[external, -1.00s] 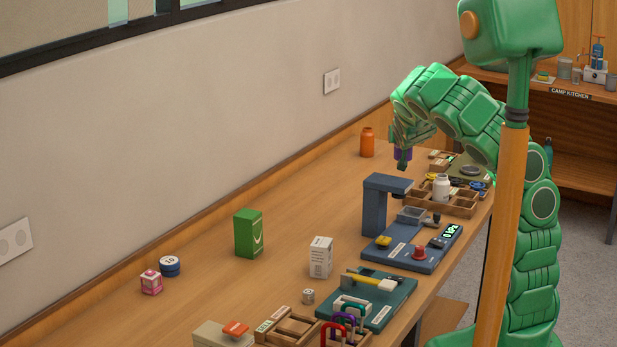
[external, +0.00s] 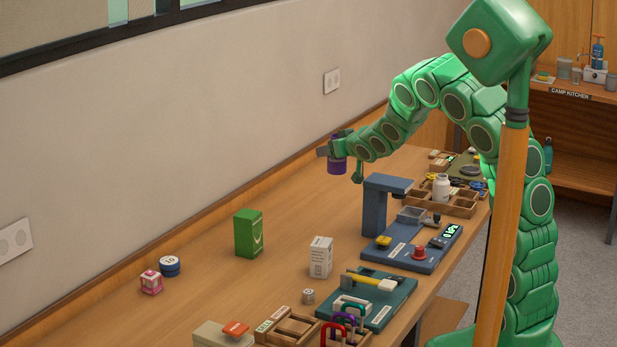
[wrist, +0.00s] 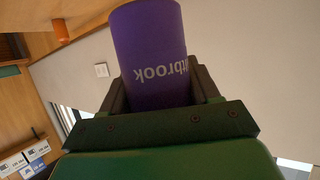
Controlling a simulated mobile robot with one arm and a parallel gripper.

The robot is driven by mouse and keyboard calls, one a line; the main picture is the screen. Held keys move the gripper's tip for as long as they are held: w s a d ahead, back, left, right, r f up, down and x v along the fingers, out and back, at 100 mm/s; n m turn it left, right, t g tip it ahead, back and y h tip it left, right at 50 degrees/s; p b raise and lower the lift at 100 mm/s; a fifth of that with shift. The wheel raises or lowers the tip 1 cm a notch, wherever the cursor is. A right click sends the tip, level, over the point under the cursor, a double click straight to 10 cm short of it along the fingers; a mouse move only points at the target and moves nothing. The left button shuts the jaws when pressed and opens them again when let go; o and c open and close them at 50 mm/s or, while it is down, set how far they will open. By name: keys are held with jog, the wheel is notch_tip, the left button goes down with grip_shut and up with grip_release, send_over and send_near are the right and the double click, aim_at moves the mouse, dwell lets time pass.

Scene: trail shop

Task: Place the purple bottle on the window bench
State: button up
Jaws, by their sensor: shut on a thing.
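My gripper (external: 341,150) is shut on the purple bottle (external: 337,166) and holds it over the far part of the wooden bench (external: 200,286) that runs along the wall below the window. Whether the bottle touches the bench top is hard to tell, but it looks raised. In the wrist view the purple bottle (wrist: 150,52) sits between the dark jaws of my gripper (wrist: 160,95), with pale lettering on its side.
A green box (external: 248,233), a white box (external: 320,257), a blue tin (external: 169,266) and a pink box (external: 151,282) stand on the bench. A blue stand (external: 375,208) and wooden trays line its right side. Bare wood lies left of the stand.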

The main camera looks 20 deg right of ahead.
jog(key=s+a+f+n+g+y, duration=0.2)
jog(key=s+a+n+y, duration=0.15)
jog(key=a, duration=0.45)
jog(key=s+a+f+n+g+y, duration=0.2)
jog(key=s+a, duration=0.3)
jog(key=a, duration=0.3)
jog(key=s+a+f+n+g+y, duration=0.1)
jog(key=s+a+n+g+y, duration=0.15)
jog(key=s+a, duration=0.4)
jog(key=s+a+f+n+g, duration=0.25)
jog(key=s+a, duration=0.25)
jog(key=s, duration=0.3)
jog(key=s+a+f+n+g+y, duration=0.15)
jog(key=s+a+n+g, duration=0.25)
jog(key=s, duration=0.4)
jog(key=s+a+f+n+g, duration=0.25)
jog(key=s+a, duration=0.25)
jog(key=s, duration=0.3)
jog(key=shift+f, duration=3.55)
jog(key=shift+f, duration=0.1)
jog(key=o, duration=1.3)
